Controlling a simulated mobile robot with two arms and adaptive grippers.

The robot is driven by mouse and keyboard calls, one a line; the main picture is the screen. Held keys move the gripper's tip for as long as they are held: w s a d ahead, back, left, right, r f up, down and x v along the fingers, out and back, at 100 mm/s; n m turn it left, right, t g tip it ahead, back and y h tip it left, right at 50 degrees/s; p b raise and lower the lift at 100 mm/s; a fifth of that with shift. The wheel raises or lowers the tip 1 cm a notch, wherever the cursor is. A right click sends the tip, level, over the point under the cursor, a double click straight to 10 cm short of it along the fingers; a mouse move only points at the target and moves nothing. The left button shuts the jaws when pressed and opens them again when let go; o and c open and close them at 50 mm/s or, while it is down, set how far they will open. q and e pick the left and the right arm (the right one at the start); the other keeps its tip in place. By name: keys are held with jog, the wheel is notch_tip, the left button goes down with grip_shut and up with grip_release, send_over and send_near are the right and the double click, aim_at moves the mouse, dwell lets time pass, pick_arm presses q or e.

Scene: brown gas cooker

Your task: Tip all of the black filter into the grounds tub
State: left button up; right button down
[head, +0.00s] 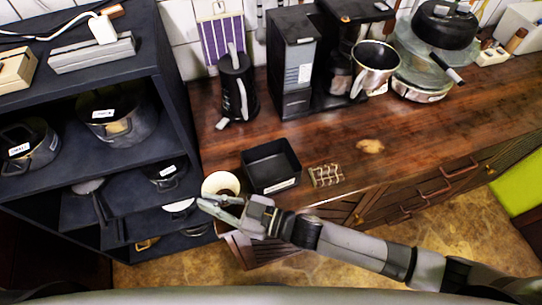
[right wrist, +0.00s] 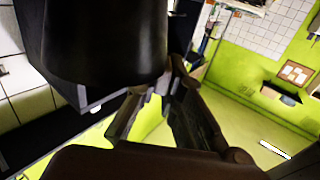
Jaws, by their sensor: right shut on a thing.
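My right gripper (head: 222,203) reaches in from the right and is shut on the black filter (right wrist: 100,45). In the right wrist view the filter is a large, dark, tapered body at the fingertips. The grounds tub (head: 271,165) appears to be the square black open container with a white label, on the counter's front left corner. The filter is beside it, on its left. My left gripper is not in view.
A black kettle (head: 237,90), a coffee machine (head: 340,70) and a steel jug (head: 374,68) stand behind. A dark shelf (head: 100,155) with pots is on the left. The counter's middle is mostly clear.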

jog(key=shift+w+d, duration=0.1)
jog(key=shift+w, duration=0.1)
jog(key=shift+w+d+r+b, duration=0.1)
jog(key=shift+w+d+b, duration=0.15)
jog(key=shift+b, duration=0.15)
jog(key=shift+w+d+r+m+y+b, duration=0.3)
jog(key=shift+d+r+m+y+b, duration=0.2)
jog(key=shift+d+m+b, duration=0.25)
jog(key=w+d+r+m, duration=0.1)
jog(key=d+r+m+t+y, duration=0.1)
jog(key=r, duration=0.1)
jog(key=w+d+r+m+t+b, duration=0.1)
jog(key=r+m, duration=0.1)
jog(key=shift+w+d+r+y, duration=0.2)
jog(key=shift+w+d+y, duration=0.05)
jog(key=shift+w+y, duration=0.15)
pick_arm(q)
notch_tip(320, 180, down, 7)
jog(key=b, duration=0.3)
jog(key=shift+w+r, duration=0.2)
pick_arm(e)
jog(key=shift+w+d+r+m+t, duration=0.2)
jog(key=shift+w+d+m+t, duration=0.4)
jog(key=shift+m, duration=0.4)
jog(key=shift+w+d+r+m+t, duration=0.2)
jog(key=shift+w+d+m+t, duration=0.2)
jog(key=shift+d+m+t, duration=0.55)
jog(key=shift+w+d+r+m+t, duration=0.2)
jog(key=shift+w+d+m+t, duration=0.3)
jog(key=shift+m, duration=0.6)
